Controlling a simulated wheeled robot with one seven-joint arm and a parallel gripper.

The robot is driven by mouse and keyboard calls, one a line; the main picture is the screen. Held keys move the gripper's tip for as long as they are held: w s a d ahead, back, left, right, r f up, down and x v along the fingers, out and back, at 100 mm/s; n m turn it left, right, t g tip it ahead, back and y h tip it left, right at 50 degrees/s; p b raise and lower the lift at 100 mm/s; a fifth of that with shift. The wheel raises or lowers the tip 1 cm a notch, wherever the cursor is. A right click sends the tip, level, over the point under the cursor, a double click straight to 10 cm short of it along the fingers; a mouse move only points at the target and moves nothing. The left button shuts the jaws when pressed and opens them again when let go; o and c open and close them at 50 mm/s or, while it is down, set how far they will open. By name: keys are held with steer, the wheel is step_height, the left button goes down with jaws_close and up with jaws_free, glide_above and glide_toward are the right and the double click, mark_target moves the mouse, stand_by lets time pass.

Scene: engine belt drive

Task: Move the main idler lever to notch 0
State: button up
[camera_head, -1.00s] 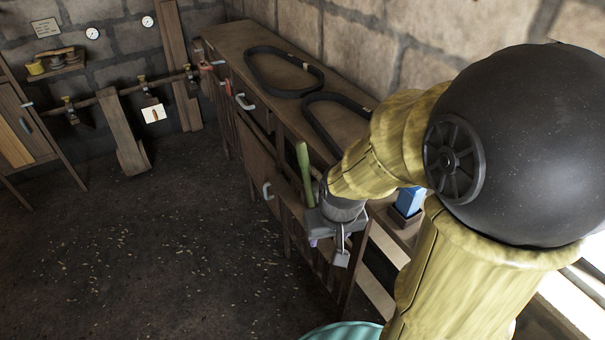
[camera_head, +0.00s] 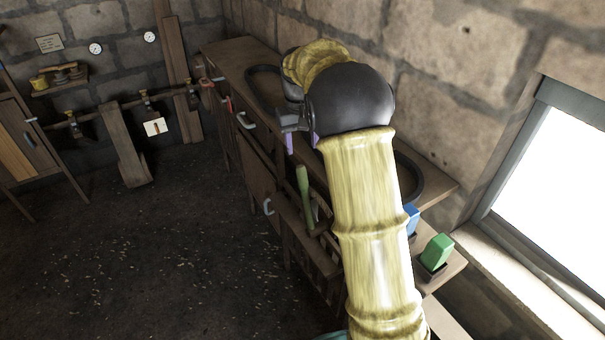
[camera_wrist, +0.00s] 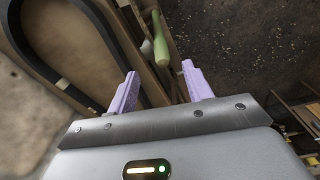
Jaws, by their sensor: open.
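A lever with a green handle (camera_head: 304,185) stands near the front edge of the bench, leaning slightly; I cannot tell from any label whether it is the main idler lever. Its green handle also shows in the wrist view (camera_wrist: 160,40), ahead of my fingers. No notch marks can be read. My gripper (camera_head: 302,142) is above the bench, beyond and above the lever's top, with its purple fingers apart. In the wrist view my gripper (camera_wrist: 160,76) is open and empty, and its fingers appear clear of the lever. My arm hides part of the bench right of the lever.
A dark belt loop (camera_head: 262,92) lies on the wooden bench (camera_head: 228,52). Red handles (camera_head: 224,102) and pale pull handles (camera_head: 245,121) line its front. A green block (camera_head: 437,251) and blue block (camera_head: 411,218) stand at right. The floor (camera_head: 170,250) is clear.

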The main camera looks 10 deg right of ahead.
mark_target(302, 179)
steer(key=w+r, duration=0.1)
steer(key=w, duration=0.1)
steer(key=shift+w+a+r, duration=0.2)
steer(key=shift+w+r, duration=0.1)
steer(key=shift+r, duration=0.05)
steer(key=f+p, duration=0.1)
steer(key=f, duration=0.4)
steer(key=d+f+p, duration=0.1)
steer(key=f+p, duration=0.1)
steer(key=f, duration=0.4)
steer(key=f+p, duration=0.1)
steer(key=f, duration=0.5)
steer(key=shift+d+f+p, duration=0.15)
steer(key=shift+d+p, duration=0.1)
steer(key=shift+p, duration=0.05)
steer(key=shift+a, duration=0.2)
jaws_close()
